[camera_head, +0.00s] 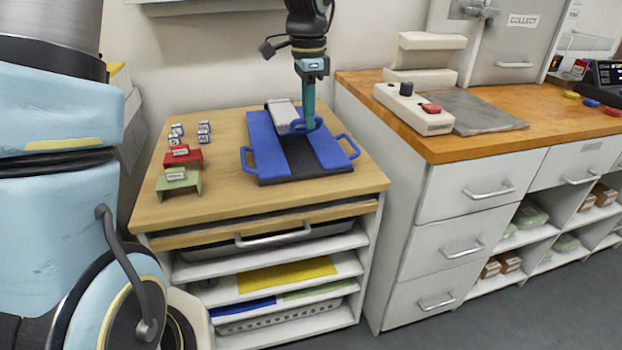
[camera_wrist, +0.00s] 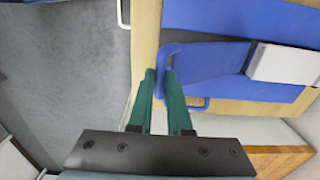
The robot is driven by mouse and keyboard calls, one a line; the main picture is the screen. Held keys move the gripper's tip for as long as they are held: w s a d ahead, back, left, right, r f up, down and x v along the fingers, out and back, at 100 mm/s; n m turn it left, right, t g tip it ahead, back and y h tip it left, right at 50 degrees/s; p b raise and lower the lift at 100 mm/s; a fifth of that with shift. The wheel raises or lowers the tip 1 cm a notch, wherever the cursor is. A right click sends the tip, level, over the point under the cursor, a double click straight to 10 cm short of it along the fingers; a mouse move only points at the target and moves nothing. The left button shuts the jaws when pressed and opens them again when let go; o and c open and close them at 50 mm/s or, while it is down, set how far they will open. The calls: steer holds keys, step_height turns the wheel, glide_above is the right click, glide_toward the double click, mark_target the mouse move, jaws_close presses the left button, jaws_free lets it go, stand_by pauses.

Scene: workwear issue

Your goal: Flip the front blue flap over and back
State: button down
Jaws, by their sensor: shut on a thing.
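The blue folding board (camera_head: 262,150) lies on the wooden top of the left cabinet, with looped handles at its left and right sides. A dark strip (camera_head: 302,158) shows along the front middle of the board. My gripper (camera_head: 309,122) points down at the middle of the board and is shut on the looped handle of the blue flap (camera_head: 290,126). In the wrist view, the green fingers (camera_wrist: 161,78) hold the handle of the flap (camera_wrist: 205,62), which appears raised off the board. A white folded item (camera_head: 280,112) lies beside the flap; it also shows in the wrist view (camera_wrist: 286,64).
A red stand (camera_head: 183,158), a green stand (camera_head: 178,181) and several small labelled blocks (camera_head: 176,131) sit left of the board. A higher counter (camera_head: 470,143) with a cream device (camera_head: 412,110) stands at the right.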

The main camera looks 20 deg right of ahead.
steer(key=b, duration=0.3)
glide_above(312, 190)
steer(key=w, duration=0.2)
steer(key=shift+s+d+f, duration=0.1)
steer(key=shift+d+f, duration=0.05)
steer(key=shift+f, duration=2.5)
steer(key=c, duration=1.5)
jaws_free()
steer(key=f+b, duration=0.1)
steer(key=f, duration=0.1)
steer(key=s+f+b, duration=0.1)
steer(key=f, duration=0.1)
steer(key=shift+s+f+b, duration=0.1)
steer(key=shift+f+b, duration=0.1)
steer(key=shift+b, duration=0.1)
steer(key=shift+o, duration=0.9)
steer(key=shift+s+f, duration=0.15)
steer(key=shift+f, duration=0.4)
step_height(312, 190, down, 4)
steer(key=shift+b, duration=1.25)
steer(key=shift+s+f+b, duration=0.15)
steer(key=shift+f+b, duration=0.15)
steer(key=shift+f, duration=0.25)
steer(key=shift+o, duration=1.2)
step_height(312, 190, up, 2)
steer(key=shift+r+p, duration=0.1)
steer(key=shift+p, duration=1.15)
steer(key=r+p, duration=0.5)
steer(key=r, duration=0.1)
steer(key=shift+w, duration=0.2)
